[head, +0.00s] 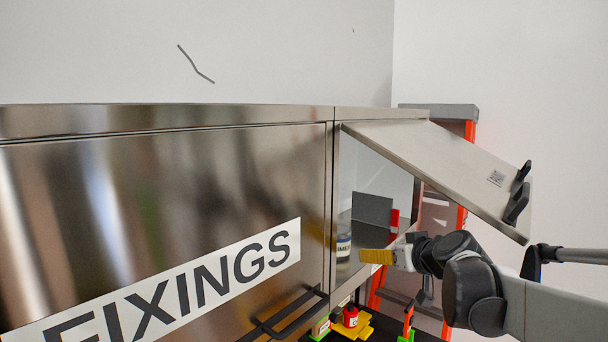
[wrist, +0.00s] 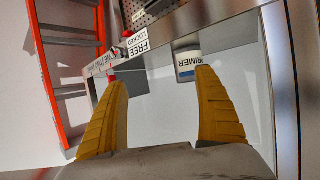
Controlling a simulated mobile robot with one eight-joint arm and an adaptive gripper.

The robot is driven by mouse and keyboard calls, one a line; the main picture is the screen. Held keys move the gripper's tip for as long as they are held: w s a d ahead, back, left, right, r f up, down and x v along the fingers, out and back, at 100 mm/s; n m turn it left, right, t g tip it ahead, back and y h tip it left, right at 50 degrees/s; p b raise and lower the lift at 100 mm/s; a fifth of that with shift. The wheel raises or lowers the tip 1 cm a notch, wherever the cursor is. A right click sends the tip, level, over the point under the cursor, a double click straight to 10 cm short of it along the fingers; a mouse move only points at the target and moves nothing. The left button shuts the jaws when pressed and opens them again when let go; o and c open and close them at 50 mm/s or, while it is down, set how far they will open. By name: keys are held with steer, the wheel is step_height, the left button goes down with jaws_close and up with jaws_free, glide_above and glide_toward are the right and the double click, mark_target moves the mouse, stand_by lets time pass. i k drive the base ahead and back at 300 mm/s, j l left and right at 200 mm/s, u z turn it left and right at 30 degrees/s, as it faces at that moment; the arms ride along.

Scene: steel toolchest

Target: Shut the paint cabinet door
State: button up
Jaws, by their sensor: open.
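The paint cabinet door (head: 450,165) is a steel flap hinged along its top edge. It stands open, sloping outward and down to the right, with a dark handle (head: 517,195) near its free edge. The open cabinet holds a can labelled PRIMER (head: 343,247), which also shows in the wrist view (wrist: 187,62). My gripper (head: 376,257) is below the door at the cabinet opening and looks apart from the door. In the wrist view its yellow fingers (wrist: 160,82) are spread with nothing held between them.
The FIXINGS cabinet (head: 160,190) on the left is shut, with a dark bar handle (head: 290,315) jutting out low. An orange ladder (head: 470,130) stands behind the door. Red and yellow items (head: 351,318) lie below the cabinet. A FREE/LOCKED label (wrist: 137,40) shows in the wrist view.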

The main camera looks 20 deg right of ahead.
mark_target(490, 188)
steer(key=z, duration=1.45)
